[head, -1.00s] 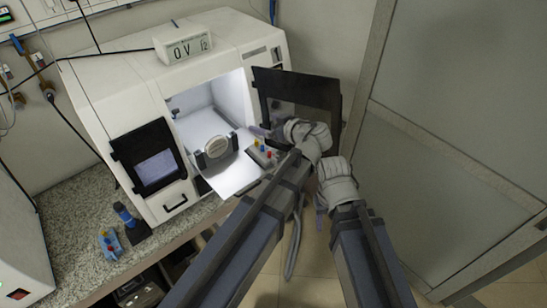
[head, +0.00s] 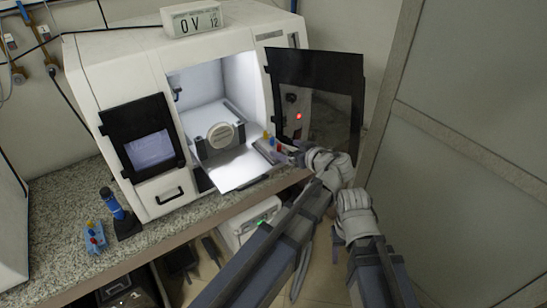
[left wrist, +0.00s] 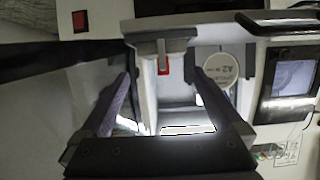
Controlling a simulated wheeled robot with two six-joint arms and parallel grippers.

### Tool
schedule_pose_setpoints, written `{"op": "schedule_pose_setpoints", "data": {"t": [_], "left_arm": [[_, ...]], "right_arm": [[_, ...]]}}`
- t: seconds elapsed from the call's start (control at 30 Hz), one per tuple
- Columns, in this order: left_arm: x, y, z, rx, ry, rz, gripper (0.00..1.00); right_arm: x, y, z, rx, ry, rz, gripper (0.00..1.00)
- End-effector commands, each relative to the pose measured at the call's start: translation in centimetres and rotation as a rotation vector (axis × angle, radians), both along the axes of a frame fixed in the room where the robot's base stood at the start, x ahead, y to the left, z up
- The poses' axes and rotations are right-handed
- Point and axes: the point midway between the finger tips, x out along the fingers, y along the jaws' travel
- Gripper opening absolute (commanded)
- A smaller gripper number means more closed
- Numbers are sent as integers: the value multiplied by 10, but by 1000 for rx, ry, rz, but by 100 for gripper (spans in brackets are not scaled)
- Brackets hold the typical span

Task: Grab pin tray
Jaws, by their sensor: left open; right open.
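A small grey pin tray (head: 270,150) with yellow, blue and red pins sits at the right side of the lit opening of the white machine. My left gripper (head: 287,150) is open just right of this tray, its fingers pointing toward it. In the left wrist view, the gripper (left wrist: 160,98) has its fingers spread, with a grey block with a red part (left wrist: 162,62) between and beyond them. Nothing is visibly held. My right gripper (head: 350,228) is away from the machine at lower right, apparently empty; its fingertips are hard to make out.
The machine (head: 232,62) has its dark door (head: 335,95) swung open beside my left gripper. A round white disc (head: 221,135) stands in a fixture inside. A blue block with pins (head: 95,238) and a blue tool (head: 112,205) stand on the speckled counter (head: 60,215).

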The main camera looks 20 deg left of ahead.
Motion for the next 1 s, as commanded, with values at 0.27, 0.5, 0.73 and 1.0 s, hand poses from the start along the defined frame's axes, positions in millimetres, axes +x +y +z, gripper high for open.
{"op": "schedule_pose_setpoints", "data": {"t": [0.27,0.5,0.73,1.0], "left_arm": [[3,4,-5,0,0,1,100],[15,20,-13,-1,0,1,100],[19,28,-17,0,0,1,100],[39,57,-32,0,0,2,100]], "right_arm": [[0,0,-5,0,0,0,50],[0,0,-13,0,0,0,50],[0,0,-17,0,0,0,50],[0,0,-32,0,0,0,50]]}}
